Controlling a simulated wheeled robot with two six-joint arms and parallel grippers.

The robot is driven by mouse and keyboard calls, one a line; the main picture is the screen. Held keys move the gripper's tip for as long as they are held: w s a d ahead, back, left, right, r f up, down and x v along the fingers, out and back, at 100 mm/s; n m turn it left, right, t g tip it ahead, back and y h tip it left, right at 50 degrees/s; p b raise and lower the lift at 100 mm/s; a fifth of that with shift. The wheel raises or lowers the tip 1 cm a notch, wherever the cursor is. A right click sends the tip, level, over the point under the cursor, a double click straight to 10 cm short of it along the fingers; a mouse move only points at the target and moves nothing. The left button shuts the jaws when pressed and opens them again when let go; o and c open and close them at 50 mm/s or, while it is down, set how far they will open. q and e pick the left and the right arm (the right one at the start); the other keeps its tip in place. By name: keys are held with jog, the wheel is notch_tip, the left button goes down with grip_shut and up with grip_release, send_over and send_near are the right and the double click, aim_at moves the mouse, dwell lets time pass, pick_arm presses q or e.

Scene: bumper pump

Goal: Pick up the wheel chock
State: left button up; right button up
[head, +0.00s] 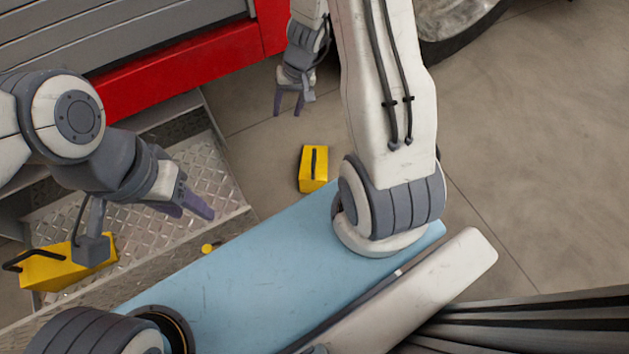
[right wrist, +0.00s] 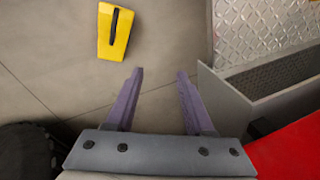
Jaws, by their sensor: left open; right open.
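A yellow wheel chock (head: 307,177) with a black handle lies on the concrete floor in the middle of the head view. It also shows at the top of the right wrist view (right wrist: 106,40). My right gripper (head: 289,104) is open and empty above the floor, up the picture from this chock and apart from it. Its two purple fingers (right wrist: 160,80) are spread in the right wrist view. My left gripper (head: 197,207) is open and empty above the metal step.
A diamond-plate metal step (head: 80,200) stands at the left, below a red and grey vehicle body (head: 190,68). A small yellow round thing (head: 208,248) is at the step's edge. A wheel (head: 455,40) is at the top. The floor (head: 530,120) at right is clear.

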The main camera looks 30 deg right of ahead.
jog(key=s+d+f+m+b, duration=0.1)
jog(key=d+f+b, duration=0.25)
jog(key=f, duration=0.35)
jog(key=s+d+f+m+b, duration=0.15)
jog(key=d+f, duration=0.25)
jog(key=f, duration=0.4)
jog(key=b, duration=0.4)
send_over(315, 149)
jog(key=shift+h, duration=0.3)
notch_tip(315, 149, down, 4)
jog(key=shift+s+d+f, duration=0.15)
jog(key=shift+f, duration=0.1)
jog(key=f+b, duration=0.1)
jog(key=f, duration=0.1)
jog(key=f+b, duration=0.3)
jog(key=f, duration=0.1)
jog(key=shift+w+a+f+b, duration=0.1)
jog(key=shift+w+a+b, duration=0.15)
jog(key=shift+b, duration=0.1)
pick_arm(q)
notch_tip(315, 149, down, 16)
jog(key=shift+f, duration=0.1)
pick_arm(e)
grip_shut()
jog(key=shift+r, duration=0.2)
